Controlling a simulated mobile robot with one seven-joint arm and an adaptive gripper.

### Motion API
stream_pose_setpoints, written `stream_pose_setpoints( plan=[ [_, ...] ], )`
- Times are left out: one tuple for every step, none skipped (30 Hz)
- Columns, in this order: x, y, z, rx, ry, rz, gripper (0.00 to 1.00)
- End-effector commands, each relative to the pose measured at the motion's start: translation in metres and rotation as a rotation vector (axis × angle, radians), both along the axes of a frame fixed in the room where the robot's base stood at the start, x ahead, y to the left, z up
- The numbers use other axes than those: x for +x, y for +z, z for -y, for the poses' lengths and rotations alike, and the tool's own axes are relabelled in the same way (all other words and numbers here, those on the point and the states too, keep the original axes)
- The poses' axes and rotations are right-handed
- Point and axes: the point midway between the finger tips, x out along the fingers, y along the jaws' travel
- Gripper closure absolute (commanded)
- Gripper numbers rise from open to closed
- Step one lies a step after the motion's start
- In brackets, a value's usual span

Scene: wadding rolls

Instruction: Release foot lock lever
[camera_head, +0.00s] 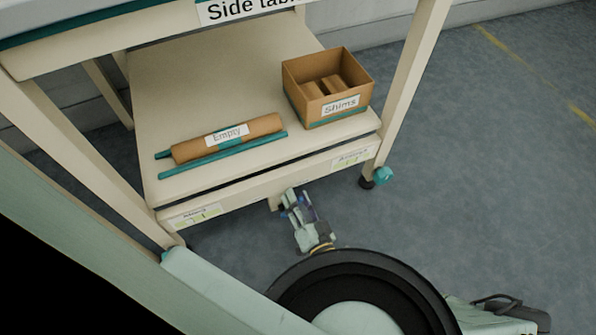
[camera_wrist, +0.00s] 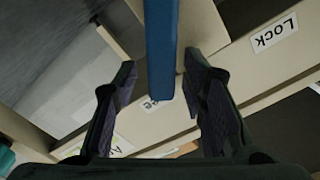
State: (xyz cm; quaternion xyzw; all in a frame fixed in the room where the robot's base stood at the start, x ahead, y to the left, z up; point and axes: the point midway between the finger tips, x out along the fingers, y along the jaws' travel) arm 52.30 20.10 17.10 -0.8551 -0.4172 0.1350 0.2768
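My gripper (camera_head: 291,200) is low, at the front edge of the side table's lower shelf (camera_head: 215,75). In the wrist view my gripper (camera_wrist: 161,68) is open. Its two dark fingers stand apart on either side of a blue bar (camera_wrist: 161,45), probably the foot lock lever, with a gap showing on each side. The bar runs down from the top of that view. A "Lock" label (camera_wrist: 274,33) is on the pale surface at upper right. Another label (camera_wrist: 157,102), mostly hidden behind the bar, shows only an end letter. The lever is not clear in the head view.
On the shelf are a brown "Empty" roll (camera_head: 228,138), teal rods (camera_head: 225,156) and a "Shims" box (camera_head: 328,89). A table leg (camera_head: 405,95) with a teal part (camera_head: 384,175) at its foot stands to the right. Floor (camera_head: 480,190) right of it is clear.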

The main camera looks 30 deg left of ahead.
Motion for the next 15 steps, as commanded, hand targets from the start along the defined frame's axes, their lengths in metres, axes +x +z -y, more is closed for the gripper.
stream_pose_setpoints(
  plan=[
    [0.0,0.0,0.0,0.0,0.0,0.0,0.62],
    [0.0,0.0,0.0,0.0,0.0,0.0,0.62],
    [0.0,0.0,0.0,0.0,0.0,0.0,0.62],
    [0.0,0.0,0.0,0.0,0.0,0.0,0.62],
    [0.0,0.0,0.0,0.0,0.0,0.0,0.62],
    [0.0,0.002,0.0,0.0,0.0,0.0,0.62],
    [0.0,0.003,0.0,0.001,-0.001,0.0,0.62],
    [0.0,0.006,0.001,0.0,-0.001,0.0,0.62],
    [0.001,0.01,0.001,0.0,-0.003,0.0,0.62],
    [0.001,0.014,0.001,0.001,-0.003,0.001,0.62],
    [0.001,0.019,0.001,0.0,-0.003,0.001,0.62],
    [0.001,0.027,0.001,0.003,-0.002,0.001,0.62],
    [0.001,0.033,0.001,0.003,-0.004,0.001,0.62],
    [0.001,0.039,0.001,0.002,-0.004,0.001,0.62],
    [0.001,0.048,0.001,0.003,-0.004,0.0,0.62]
  ],
)
